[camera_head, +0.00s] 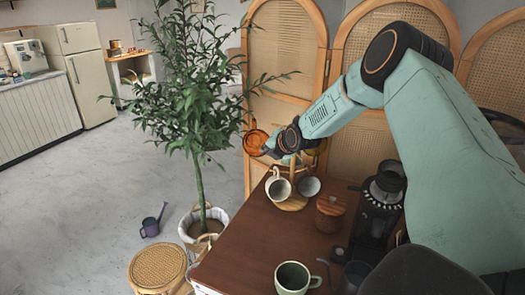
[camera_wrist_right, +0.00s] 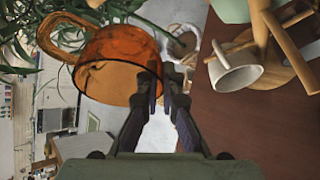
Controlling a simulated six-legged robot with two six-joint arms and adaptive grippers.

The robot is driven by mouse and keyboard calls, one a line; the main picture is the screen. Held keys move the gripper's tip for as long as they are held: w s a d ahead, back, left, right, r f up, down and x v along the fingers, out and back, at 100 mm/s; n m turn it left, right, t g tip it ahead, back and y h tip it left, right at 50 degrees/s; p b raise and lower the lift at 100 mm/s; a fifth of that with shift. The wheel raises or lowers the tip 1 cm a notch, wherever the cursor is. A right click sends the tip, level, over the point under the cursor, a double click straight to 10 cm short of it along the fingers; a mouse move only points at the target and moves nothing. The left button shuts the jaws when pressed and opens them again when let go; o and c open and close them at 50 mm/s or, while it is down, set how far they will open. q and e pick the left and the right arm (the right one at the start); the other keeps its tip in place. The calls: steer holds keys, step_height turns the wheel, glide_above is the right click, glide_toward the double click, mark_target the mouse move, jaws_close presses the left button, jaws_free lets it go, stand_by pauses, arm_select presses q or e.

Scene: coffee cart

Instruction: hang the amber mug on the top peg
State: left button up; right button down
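The amber mug (camera_head: 255,142) is a see-through orange cup, held in the air left of the wooden mug tree. My right gripper (camera_head: 277,147) is at the mug's right side. In the right wrist view the mug (camera_wrist_right: 112,65) has its handle up and to the left, and the fingertips (camera_wrist_right: 161,84) are closed at its right wall. The mug tree (camera_head: 293,203) stands at the table's back; its pegs (camera_wrist_right: 264,32) show partly in the wrist view. My gripper and wrist hide much of its upper part, so I cannot make out the top peg. My left gripper is not seen.
A white mug (camera_head: 278,188) and a pale cup (camera_head: 309,187) are at the tree's lower part. A leafy plant (camera_head: 197,95) is close left.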

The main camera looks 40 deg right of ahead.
steer(key=s+d+f+b, duration=0.1)
steer(key=s+d+b, duration=0.3)
steer(key=d, duration=0.1)
steer(key=shift+s+d+f, duration=0.15)
steer(key=shift+d, duration=0.2)
steer(key=c, duration=2)
jaws_free()
steer(key=o, duration=0.5)
steer(key=shift+s+r, duration=0.3)
steer(key=shift+s, duration=0.25)
steer(key=shift+o, duration=0.3)
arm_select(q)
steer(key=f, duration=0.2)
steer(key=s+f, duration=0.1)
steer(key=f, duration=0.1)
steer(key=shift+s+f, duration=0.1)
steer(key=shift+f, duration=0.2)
arm_select(e)
steer(key=shift+w+f, duration=0.2)
steer(key=shift+w, duration=0.15)
